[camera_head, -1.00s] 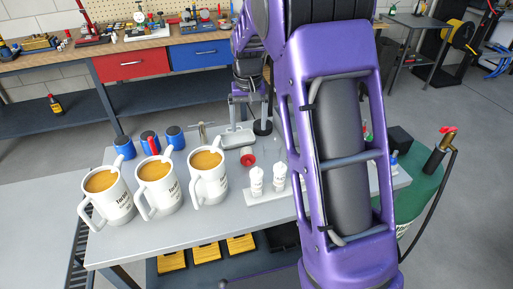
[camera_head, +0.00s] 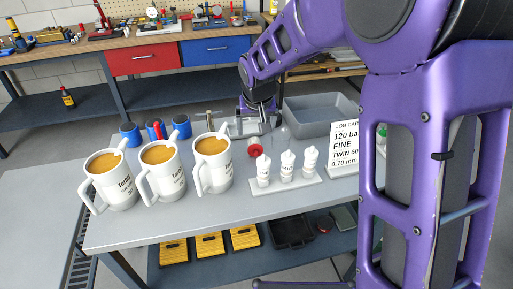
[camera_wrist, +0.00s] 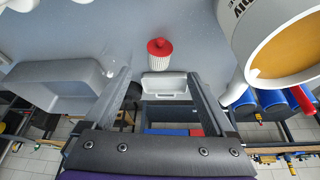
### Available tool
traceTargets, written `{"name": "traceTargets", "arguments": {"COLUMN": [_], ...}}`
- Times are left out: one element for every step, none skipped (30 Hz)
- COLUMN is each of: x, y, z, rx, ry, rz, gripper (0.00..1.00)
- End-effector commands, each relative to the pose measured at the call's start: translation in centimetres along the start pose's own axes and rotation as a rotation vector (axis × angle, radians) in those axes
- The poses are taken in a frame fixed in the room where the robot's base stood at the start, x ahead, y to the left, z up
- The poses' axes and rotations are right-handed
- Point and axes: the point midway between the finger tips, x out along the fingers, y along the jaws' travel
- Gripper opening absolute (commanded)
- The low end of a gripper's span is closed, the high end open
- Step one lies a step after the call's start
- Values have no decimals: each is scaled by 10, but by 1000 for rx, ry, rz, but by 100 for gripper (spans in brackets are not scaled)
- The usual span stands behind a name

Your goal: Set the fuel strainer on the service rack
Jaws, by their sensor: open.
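A short white ribbed cylinder with a red cap, which looks like the fuel strainer (camera_wrist: 159,52), is on the grey table. In the head view, its red end (camera_head: 255,151) shows left of the bottles. My gripper (camera_wrist: 159,73) is open and empty. The strainer appears just beyond the fingertips, between their lines and apart from both. In the head view, my gripper (camera_head: 260,112) is over the table's far side, behind the strainer. A low white rack (camera_head: 286,187) holds three upright white bottles; I cannot tell whether it is the service rack.
Three large mugs (camera_head: 163,181) stand at left, with blue cylinders (camera_head: 130,134) behind. A grey bin (camera_head: 320,107) stands at the back right. A job card (camera_head: 345,147) stands right of the bottles. A small pale tray (camera_wrist: 166,83) lies near my gripper.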

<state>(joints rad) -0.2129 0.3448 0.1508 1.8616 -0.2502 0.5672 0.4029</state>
Motion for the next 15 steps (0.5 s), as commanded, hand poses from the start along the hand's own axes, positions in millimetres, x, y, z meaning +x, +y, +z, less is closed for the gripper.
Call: {"name": "traceTargets", "arguments": {"x": [14, 21, 28, 34, 39, 44, 48, 51, 54, 55, 57, 58, 60, 63, 67], "y": [0, 0, 0, 0, 0, 0, 0, 0, 0, 0, 0, 0, 0, 0, 1], "z": [1, 1, 1, 1, 1, 1, 0, 0, 0, 0, 0, 0, 0, -1, -1], "rx": [0, 1, 1, 1, 0, 0, 0, 1, 1, 2, 2, 2, 2, 2, 2], "ry": [-3, -4, -3, -4, -4, -3, -2, -1, -1, -1, -1, -1, -1, -1, -2], "rz": [0, 0, 0, 0, 1, 1, 0, 0, 0, 0, 0, 0, 0, 0, 0], "gripper": [89, 89, 89, 89, 89, 89, 89, 89, 89, 89, 89, 89, 89, 89, 89]}}
